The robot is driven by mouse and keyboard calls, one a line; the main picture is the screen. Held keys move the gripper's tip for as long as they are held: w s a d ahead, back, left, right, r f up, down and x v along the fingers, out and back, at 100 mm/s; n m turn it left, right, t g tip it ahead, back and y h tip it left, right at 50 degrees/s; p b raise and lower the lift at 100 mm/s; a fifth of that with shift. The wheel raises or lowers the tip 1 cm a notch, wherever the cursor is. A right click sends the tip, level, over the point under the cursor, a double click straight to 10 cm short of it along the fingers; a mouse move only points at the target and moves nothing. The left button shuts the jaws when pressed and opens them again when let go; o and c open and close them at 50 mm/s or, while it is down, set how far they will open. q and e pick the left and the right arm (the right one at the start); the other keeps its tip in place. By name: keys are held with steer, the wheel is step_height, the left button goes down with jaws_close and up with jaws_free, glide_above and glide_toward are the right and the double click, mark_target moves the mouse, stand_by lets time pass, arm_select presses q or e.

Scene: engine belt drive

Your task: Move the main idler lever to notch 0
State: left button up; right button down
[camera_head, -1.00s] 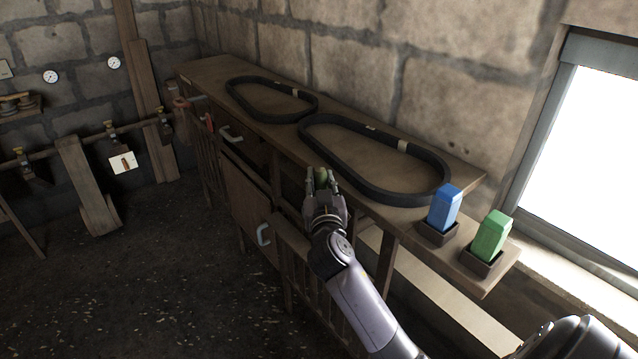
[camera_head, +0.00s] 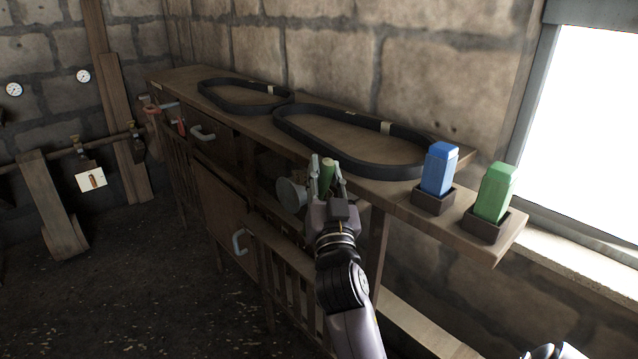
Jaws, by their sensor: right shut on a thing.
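My right gripper (camera_head: 327,180) is shut on a green cylindrical handle (camera_head: 327,174), just in front of the bench's front edge. A grey, round metal part (camera_head: 291,193) shows beside the handle on the left; whether the two are joined I cannot tell. I cannot make out the main idler lever or its notches in this view. My left gripper is not in view.
Two black belts (camera_head: 357,168) lie on the wooden bench (camera_head: 170,76). A blue block (camera_head: 440,168) and a green block (camera_head: 494,192) stand in dark holders at its right end. Drawers and a slatted front lie below. The floor at left is mostly clear.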

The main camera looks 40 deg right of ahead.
steer(key=shift+f, duration=0.25)
steer(key=c, duration=1.7)
jaws_free()
steer(key=o, duration=0.4)
steer(key=shift+s+r, duration=0.2)
step_height(320, 180, up, 10)
steer(key=shift+f, duration=0.1)
